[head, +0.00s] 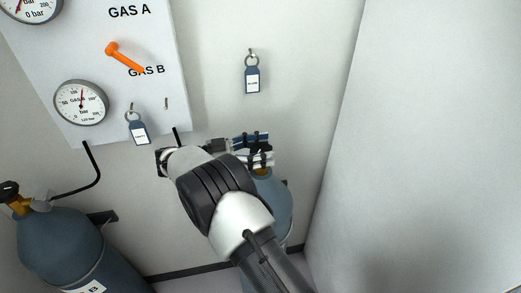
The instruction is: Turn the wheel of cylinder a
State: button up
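A blue-grey cylinder (280,205) stands low against the wall in the head view, mostly behind my arm. I take it for cylinder a, as the other one has a label ending in B; its own label is hidden. A bit of its brass valve (262,172) shows under my gripper. Its wheel cannot be made out behind the fingers. My gripper (254,150) is at the top of this cylinder, pointing right, its fingers at the valve. Whether the fingers touch or grip the wheel cannot be told.
Cylinder b (62,245) stands at lower left with a black wheel (8,190). A white panel (85,20) above carries gauges (80,102) and an orange lever (124,57). Blue tags (252,80) hang on hooks. A plain wall (430,140) bounds the right.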

aim_at(261, 148)
jog(key=o, duration=0.4)
jog(key=shift+c, duration=0.2)
notch_tip(261, 148, up, 10)
jog(key=shift+f, duration=0.1)
dwell(0.4)
